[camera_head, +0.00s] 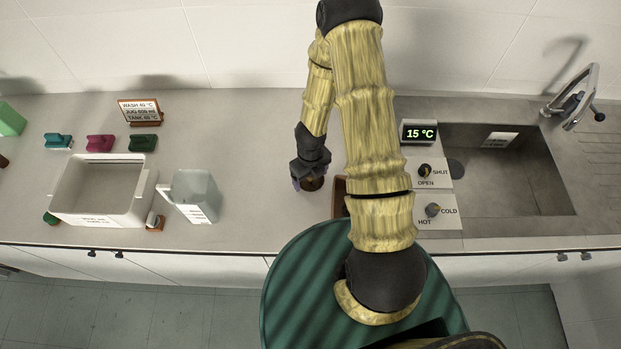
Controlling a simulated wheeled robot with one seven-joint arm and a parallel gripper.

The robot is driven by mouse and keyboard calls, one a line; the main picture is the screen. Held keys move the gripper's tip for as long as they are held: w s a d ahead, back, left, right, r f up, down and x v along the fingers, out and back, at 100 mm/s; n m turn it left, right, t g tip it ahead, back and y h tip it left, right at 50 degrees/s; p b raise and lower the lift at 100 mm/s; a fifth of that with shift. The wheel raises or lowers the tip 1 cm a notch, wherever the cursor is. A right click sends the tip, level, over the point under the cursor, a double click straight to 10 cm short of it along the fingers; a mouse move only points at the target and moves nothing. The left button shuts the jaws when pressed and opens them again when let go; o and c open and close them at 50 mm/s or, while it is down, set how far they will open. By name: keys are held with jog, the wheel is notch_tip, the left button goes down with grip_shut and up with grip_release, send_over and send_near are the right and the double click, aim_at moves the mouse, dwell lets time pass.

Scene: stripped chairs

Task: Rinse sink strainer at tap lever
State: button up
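The sink (490,205) is a grey basin at the right of the counter. The metal tap (572,97) stands at the sink's back right corner, with a dark-tipped lever (598,114). One knob (425,170) is marked SHUT and OPEN, another (432,210) COLD and HOT. My gripper (309,182) points down over the counter, left of the sink, at a small brown round thing (314,184). Its fingers are too dark and small to read.
A white tub (146,205) and a translucent jug (193,196) stand at left. Several coloured blocks (100,143) and a wash sign (140,110) are behind them. A display (418,132) reads 15 °C. A brown container (339,198) is partly hidden by my arm.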

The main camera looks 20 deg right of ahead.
jog(key=c, duration=0.6)
jog(key=shift+r, duration=0.1)
notch_tip(320, 180, up, 10)
jog(key=p, duration=0.6)
dwell(0.6)
